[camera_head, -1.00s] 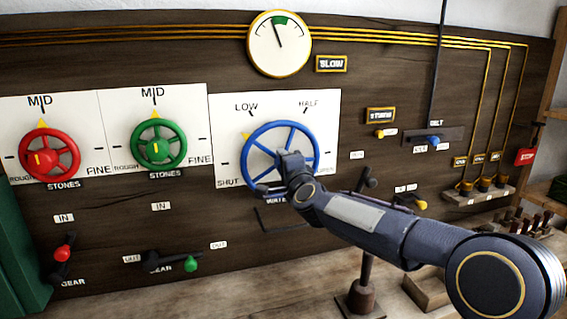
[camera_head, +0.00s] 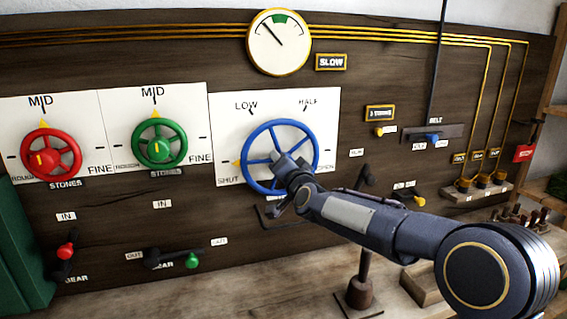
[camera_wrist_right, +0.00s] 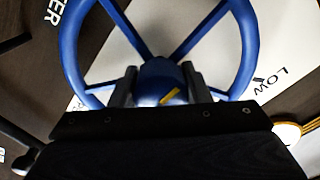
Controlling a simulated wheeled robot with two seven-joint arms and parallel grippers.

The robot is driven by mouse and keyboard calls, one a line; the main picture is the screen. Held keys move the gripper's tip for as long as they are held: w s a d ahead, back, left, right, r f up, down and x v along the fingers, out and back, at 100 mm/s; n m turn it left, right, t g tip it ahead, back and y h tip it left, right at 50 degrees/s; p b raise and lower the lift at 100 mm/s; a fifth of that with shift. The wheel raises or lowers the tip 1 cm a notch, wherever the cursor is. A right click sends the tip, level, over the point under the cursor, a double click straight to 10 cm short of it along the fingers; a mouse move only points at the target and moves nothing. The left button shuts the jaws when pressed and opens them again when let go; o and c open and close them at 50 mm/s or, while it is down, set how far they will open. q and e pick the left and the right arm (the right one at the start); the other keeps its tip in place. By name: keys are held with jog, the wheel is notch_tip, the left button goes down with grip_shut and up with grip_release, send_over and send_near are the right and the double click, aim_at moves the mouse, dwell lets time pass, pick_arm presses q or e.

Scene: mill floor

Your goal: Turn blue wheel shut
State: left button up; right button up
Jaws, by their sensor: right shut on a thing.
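The blue wheel (camera_head: 247,144) is mounted on a white plate (camera_head: 325,135) marked LOW, HALF, OPEN and SHUT. In the right wrist view the two fingers (camera_wrist_right: 158,88) sit on either side of the blue hub (camera_wrist_right: 160,78), which has a yellow mark. My forearm hides part of the wheel's lower right. My left gripper is not in view.
A round gauge (camera_head: 279,42) above has its needle left of the green band, beside a SLOW sign (camera_head: 331,62). Red (camera_head: 51,155) and green (camera_head: 158,143) wheels are at the left. Levers with red (camera_head: 66,251) and green (camera_head: 192,261) knobs sit below. A post (camera_head: 362,285) stands under my arm.

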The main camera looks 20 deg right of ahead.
jog(key=shift+f, duration=0.15)
dwell(0.3)
jog(key=o, duration=1)
jog(key=s+b, duration=0.1)
jog(key=s, duration=0.6)
jog(key=shift+s+d, duration=0.15)
jog(key=shift+s, duration=0.25)
jog(key=s+f+n+g+y, duration=0.1)
jog(key=s+f+g, duration=0.3)
jog(key=s, duration=0.8)
jog(key=s+f+n+g+y+p, duration=0.1)
jog(key=s+f+n+g, duration=0.2)
jog(key=s+f, duration=0.6)
jog(key=s+f+n+g+y, duration=0.1)
jog(key=s+f+n+g, duration=0.2)
jog(key=s, duration=1.3)
notch_tip(320, 180, down, 4)
jog(key=g, duration=0.2)
jog(key=shift+s+d+f+g+p, duration=0.25)
jog(key=shift+s+d+g+p, duration=0.05)
jog(key=shift+s+d+p, duration=0.1)
